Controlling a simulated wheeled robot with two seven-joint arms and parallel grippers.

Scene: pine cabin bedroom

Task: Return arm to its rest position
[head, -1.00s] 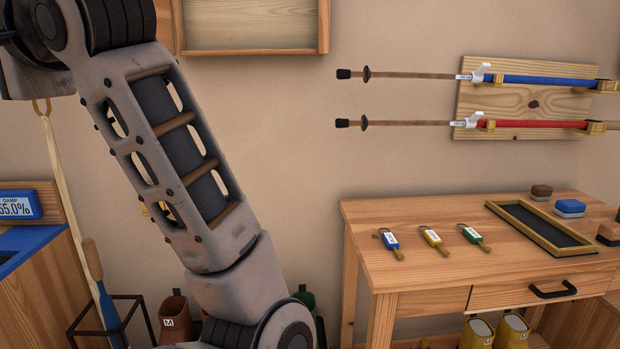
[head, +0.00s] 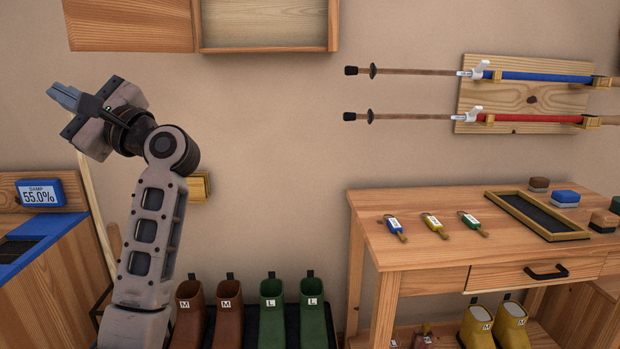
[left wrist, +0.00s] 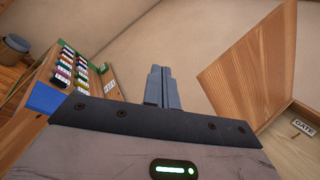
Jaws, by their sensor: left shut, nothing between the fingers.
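My left gripper (head: 66,96) is raised at the left of the head view, in front of the bare wall, pointing up and to the left. Its fingers are together and hold nothing. In the left wrist view the closed fingers (left wrist: 162,88) stand side by side against the wall. My left arm comes up from the lower left, its forearm bent over at the top. My right gripper is not in view.
An open wooden cabinet (head: 264,48) hangs above. A table (head: 360,205) with key tags and a tray stands right. Boots (head: 271,310) stand below. A damp meter (head: 40,192) sits on the left bench. Two poles (head: 545,77) hang on a wall board.

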